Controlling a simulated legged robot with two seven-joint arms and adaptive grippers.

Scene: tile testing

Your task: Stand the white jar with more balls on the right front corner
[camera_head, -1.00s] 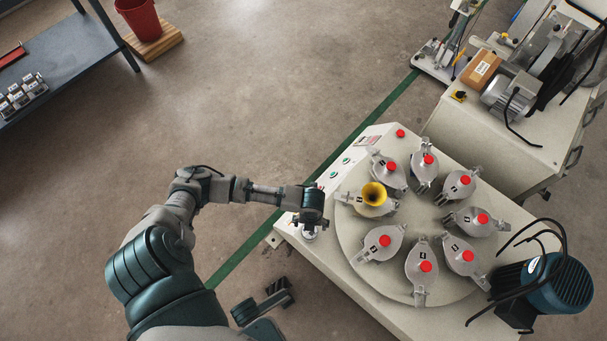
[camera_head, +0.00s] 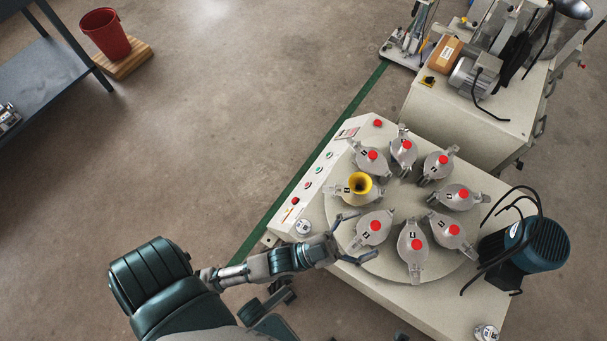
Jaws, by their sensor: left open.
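A small white jar (camera_head: 303,227) with grey balls visible inside stands on the near left part of the pale machine top (camera_head: 345,290). A second small round white jar (camera_head: 486,333) with grey contents stands at the machine's bottom right corner, close to the picture edge. I cannot tell which holds more balls. My left gripper (camera_head: 364,235) is open and empty, its fingers spread to the right of the first jar. It is over the turntable's edge beside a grey lidded pot (camera_head: 374,228); I cannot tell whether it touches. My right gripper is not in view.
A blue motor (camera_head: 540,245) with black cables is at the right. Buttons line the left panel (camera_head: 310,180).

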